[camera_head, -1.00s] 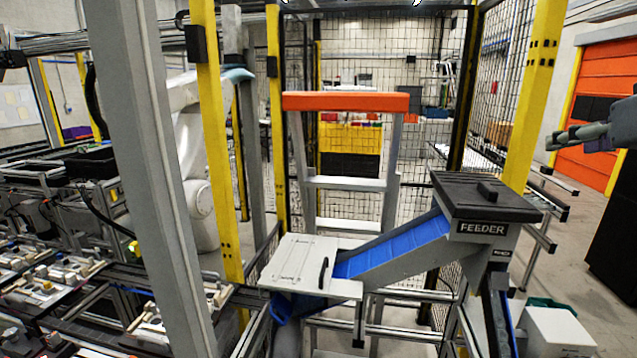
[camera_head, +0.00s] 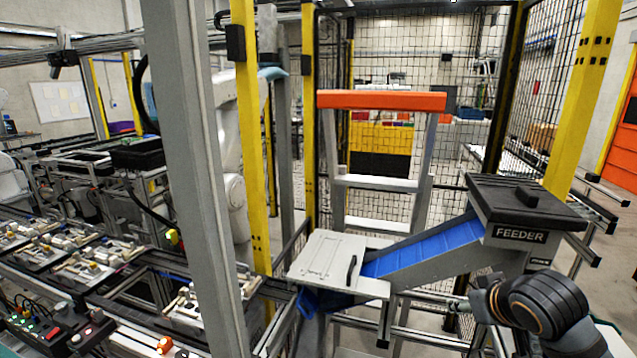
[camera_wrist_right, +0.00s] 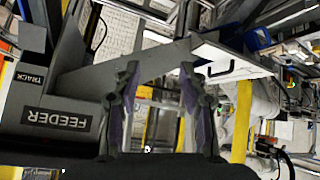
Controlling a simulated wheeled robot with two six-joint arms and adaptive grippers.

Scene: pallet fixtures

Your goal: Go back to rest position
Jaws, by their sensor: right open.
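My right arm (camera_head: 535,310) comes in at the lower right of the head view, in front of the feeder (camera_head: 520,235). Its gripper (camera_head: 455,305) points left, below the blue chute, and is small there. In the right wrist view my right gripper (camera_wrist_right: 158,75) has its two fingers spread apart with nothing between them. In that view the feeder (camera_wrist_right: 55,118) appears upside down at the left. My left gripper is not in view.
The blue chute (camera_head: 425,247) slopes down to a white lidded box (camera_head: 335,262). A grey post (camera_head: 190,180) and yellow posts (camera_head: 250,140) stand left of it. Fixtures on a conveyor (camera_head: 80,262) fill the left. A mesh fence (camera_head: 465,130) closes the back.

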